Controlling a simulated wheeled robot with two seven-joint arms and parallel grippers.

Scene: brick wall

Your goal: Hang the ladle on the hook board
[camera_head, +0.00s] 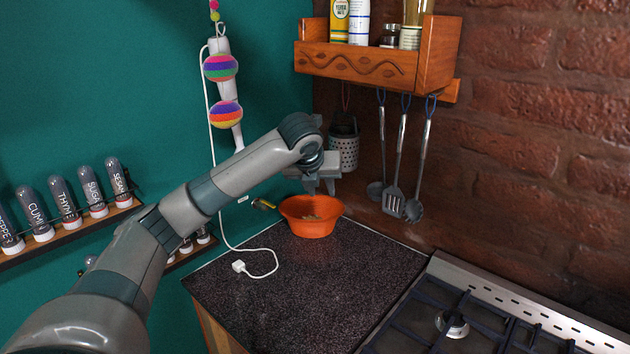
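The wooden hook board (450,90) is under the shelf on the brick wall. Several utensils hang from it by coloured loops: a slotted spatula (394,200), a round-headed spoon or ladle (413,210), and another round-headed one (376,190) at left. I cannot tell for sure which is the task's ladle. My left gripper (320,187) points down above the orange bowl (310,228), left of the hanging utensils. Its two fingers look apart with nothing visible between them. A yellow and black handle-like thing (264,203) lies left of the bowl; its other end is not clear. My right gripper is not in view.
A perforated metal holder (344,150) hangs just behind my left gripper. The dark countertop (300,290) is mostly clear, with a white cable and plug (239,266) at left. A gas stove (455,325) is at front right. Spice jars (65,200) line the left wall.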

